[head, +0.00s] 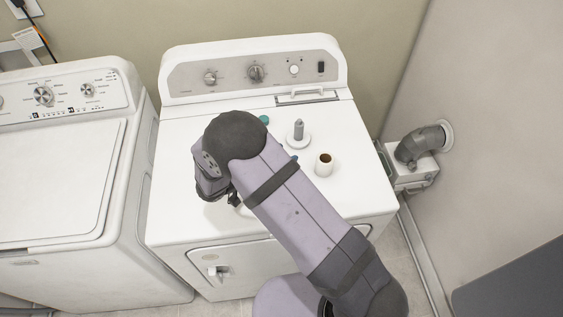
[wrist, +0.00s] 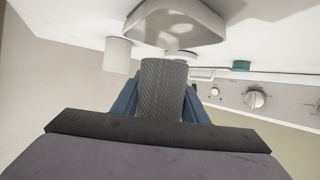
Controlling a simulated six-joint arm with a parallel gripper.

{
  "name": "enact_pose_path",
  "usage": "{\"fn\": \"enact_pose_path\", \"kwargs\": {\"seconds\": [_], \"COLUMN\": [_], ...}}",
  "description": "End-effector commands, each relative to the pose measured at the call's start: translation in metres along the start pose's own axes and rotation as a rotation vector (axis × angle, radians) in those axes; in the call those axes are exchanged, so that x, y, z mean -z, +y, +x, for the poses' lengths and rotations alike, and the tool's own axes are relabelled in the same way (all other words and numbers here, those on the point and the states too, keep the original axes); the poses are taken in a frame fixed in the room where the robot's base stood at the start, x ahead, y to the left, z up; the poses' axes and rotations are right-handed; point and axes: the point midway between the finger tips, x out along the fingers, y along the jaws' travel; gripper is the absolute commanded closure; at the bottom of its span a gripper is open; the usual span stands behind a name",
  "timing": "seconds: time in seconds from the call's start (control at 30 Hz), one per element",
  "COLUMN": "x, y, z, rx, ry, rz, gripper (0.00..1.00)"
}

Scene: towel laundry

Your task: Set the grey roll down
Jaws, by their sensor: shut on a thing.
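My gripper (wrist: 163,100) shows in the wrist view, its blue fingers closed on either side of a grey ribbed roll (wrist: 164,88). In the head view my own arm hides the grey roll and most of the gripper, above the front left part of the dryer top (head: 180,140). The wrist view is turned over, with the white top along its upper edge. I cannot tell whether the roll touches the top.
A white roll (head: 324,164) and a white round base with a grey post (head: 299,132) stand right of my arm. A teal thing (head: 265,119) sits behind it. A white dish-like thing (wrist: 175,22) is close to the held roll.

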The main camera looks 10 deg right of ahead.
Motion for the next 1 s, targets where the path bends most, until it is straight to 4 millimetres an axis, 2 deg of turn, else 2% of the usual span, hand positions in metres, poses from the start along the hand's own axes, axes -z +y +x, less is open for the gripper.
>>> {"fn": "enact_pose_path", "kwargs": {"seconds": [0.23, 0.6, 1.0], "x": [-0.006, -0.037, -0.042], "y": [0.0, 0.0, 0.0], "z": [0.003, 0.015, 0.017], "rx": [0.0, 0.0, 0.0], "ry": [0.0, 0.001, -0.001], "rz": [-0.001, -0.001, 0.0], "gripper": [0.82, 0.82, 0.82]}}
